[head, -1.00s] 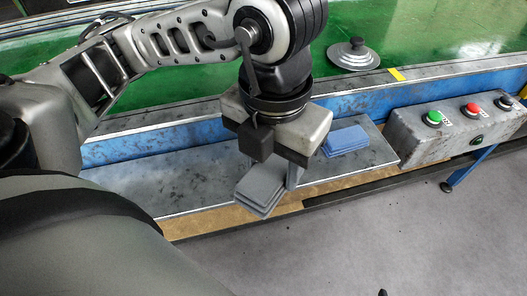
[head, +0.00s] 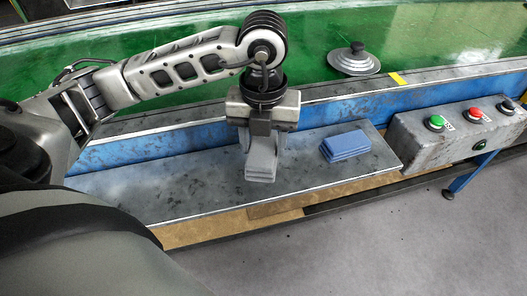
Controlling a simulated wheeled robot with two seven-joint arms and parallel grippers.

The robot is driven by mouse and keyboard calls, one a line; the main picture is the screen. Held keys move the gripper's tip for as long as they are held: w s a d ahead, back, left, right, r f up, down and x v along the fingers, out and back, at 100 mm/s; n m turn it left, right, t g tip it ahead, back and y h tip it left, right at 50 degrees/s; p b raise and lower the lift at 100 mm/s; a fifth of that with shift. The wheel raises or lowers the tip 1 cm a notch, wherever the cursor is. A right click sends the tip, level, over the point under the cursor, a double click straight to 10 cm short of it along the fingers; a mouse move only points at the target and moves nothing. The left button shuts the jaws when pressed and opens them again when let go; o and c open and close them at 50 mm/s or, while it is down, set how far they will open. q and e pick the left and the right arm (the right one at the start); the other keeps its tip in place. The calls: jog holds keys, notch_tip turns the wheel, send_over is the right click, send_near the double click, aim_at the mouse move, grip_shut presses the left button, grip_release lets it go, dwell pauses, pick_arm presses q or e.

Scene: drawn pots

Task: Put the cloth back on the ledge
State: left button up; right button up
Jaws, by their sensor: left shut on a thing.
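A grey folded cloth (head: 261,168) is in my left gripper (head: 261,150), which is shut on it and points down. The cloth is over the grey metal ledge (head: 180,185), near its middle. I cannot tell whether its underside touches the ledge. A blue folded cloth (head: 346,146) lies on the right part of the ledge, apart from the grey one. My right gripper is not in view.
A control box (head: 425,143) with green, red and dark buttons stands at the ledge's right end. A grey pot lid (head: 354,58) lies on the green belt (head: 430,35) behind. The ledge left of the grey cloth is bare.

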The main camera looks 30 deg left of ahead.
aim_at(263, 154)
pick_arm(q)
jog(key=shift+w+a+f, duration=0.25)
jog(key=shift+w+f, duration=0.15)
jog(key=shift+f, duration=0.15)
jog(key=f, duration=0.3)
jog(key=shift+w+a+f+p, duration=0.1)
jog(key=shift+w+a+p, duration=0.15)
jog(key=shift+p, duration=0.1)
jog(key=shift+f, duration=0.25)
jog(key=shift+f, duration=0.1)
jog(key=shift+f, duration=0.15)
jog(key=o, duration=0.9)
